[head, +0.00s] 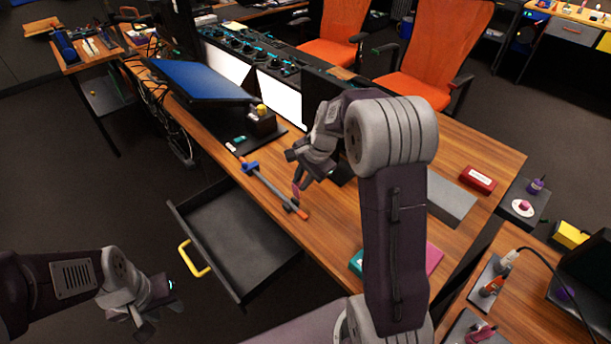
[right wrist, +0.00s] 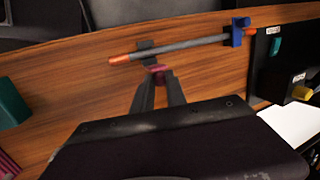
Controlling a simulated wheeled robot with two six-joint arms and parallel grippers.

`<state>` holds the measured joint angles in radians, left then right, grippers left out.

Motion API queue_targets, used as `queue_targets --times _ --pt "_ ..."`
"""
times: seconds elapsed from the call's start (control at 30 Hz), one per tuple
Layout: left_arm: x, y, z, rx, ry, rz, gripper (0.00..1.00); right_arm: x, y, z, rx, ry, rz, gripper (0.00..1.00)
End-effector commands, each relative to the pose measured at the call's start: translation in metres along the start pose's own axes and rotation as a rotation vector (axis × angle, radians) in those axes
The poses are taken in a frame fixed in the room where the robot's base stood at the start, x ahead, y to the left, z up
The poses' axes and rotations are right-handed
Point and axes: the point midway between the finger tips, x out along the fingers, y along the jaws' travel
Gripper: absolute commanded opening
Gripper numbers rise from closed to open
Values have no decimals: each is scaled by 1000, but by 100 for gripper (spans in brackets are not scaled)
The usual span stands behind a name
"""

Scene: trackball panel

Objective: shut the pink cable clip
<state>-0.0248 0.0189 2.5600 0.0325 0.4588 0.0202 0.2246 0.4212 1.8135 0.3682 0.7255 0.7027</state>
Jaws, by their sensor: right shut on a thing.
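The pink cable clip (head: 296,189) is at the near edge of the wooden desk, beside the grey rod with orange ends (head: 275,187). In the right wrist view the clip's pink part (right wrist: 158,69) sits between my fingertips, just short of the rod (right wrist: 185,47). A dark block (right wrist: 146,46) lies at the rod there; the fingers partly hide how it joins the pink part. My right gripper (head: 299,184) is shut on the pink part. A blue clip (head: 250,167) is around the rod farther along. My left gripper (head: 160,322) is open and empty, low at the left.
An open black drawer (head: 232,235) with a yellow handle (head: 194,259) juts from the desk (head: 470,140). A red box (head: 478,179) and grey slab (head: 450,200) lie to the right.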

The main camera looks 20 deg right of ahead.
Motion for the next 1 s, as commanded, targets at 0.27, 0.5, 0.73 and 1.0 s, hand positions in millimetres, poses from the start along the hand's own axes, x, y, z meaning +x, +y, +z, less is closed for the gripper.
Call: queue_targets --times 0.27,0.5,0.73,1.0 --pt "8 0 1 0 0 0 36 5 -2 22 -93 247 9 0" --pt "72 -1 8 0 0 0 36 20 1 38 -160 464 18 0" --pt "148 -3 15 0 0 0 36 30 3 52 -220 672 33 0" --pt "220 -4 23 0 0 0 36 40 6 66 -295 916 55 0"
